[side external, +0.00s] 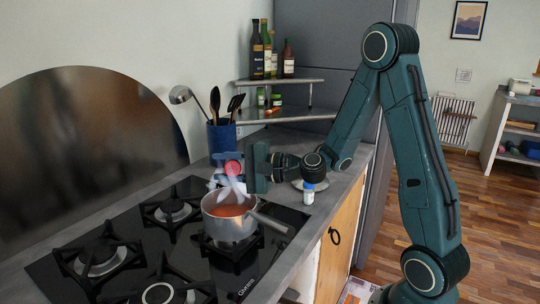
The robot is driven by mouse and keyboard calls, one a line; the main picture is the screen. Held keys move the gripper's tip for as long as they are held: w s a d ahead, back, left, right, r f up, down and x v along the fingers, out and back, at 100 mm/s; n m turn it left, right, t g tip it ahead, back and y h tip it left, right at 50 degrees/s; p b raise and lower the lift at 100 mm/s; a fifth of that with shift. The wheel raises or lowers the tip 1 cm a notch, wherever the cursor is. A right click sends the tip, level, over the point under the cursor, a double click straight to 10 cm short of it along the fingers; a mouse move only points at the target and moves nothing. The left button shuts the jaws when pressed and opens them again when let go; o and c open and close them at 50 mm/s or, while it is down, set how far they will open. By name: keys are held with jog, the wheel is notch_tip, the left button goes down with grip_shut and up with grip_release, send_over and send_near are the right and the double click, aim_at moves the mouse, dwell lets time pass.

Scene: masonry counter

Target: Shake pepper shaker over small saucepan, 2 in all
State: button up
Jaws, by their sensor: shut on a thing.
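The small saucepan (226,224) stands on the hob's right burner, with orange-red liquid inside and its handle pointing to the lower right. My gripper (229,160) is above the pan, reaching in from the right. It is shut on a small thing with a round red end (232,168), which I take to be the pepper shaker. The red end faces the camera, so the shaker appears tipped over; its body is largely hidden by the jaws. Pale wisps, like steam, show between the shaker and the pan.
A white jar with a blue top (308,193) stands on the counter to the right, by a plate (321,185). A blue utensil crock (221,136) stands behind my gripper. Corner shelves (290,115) hold bottles and jars. Other burners (100,258) are empty.

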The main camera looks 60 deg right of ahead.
jog(key=shift+w+d+r+n+t, duration=0.1)
jog(key=shift+r+n+t, duration=0.15)
jog(key=shift+n, duration=0.5)
jog(key=shift+r+n+t, duration=0.1)
jog(key=shift+n+t, duration=0.25)
jog(key=shift+n, duration=0.4)
jog(key=shift+r, duration=0.1)
jog(key=shift+r, duration=0.15)
jog(key=shift+r, duration=1.35)
jog(key=shift+w+d, duration=0.2)
jog(key=shift+w+d, duration=1.5)
jog(key=shift+w, duration=0.2)
jog(key=shift+w, duration=0.1)
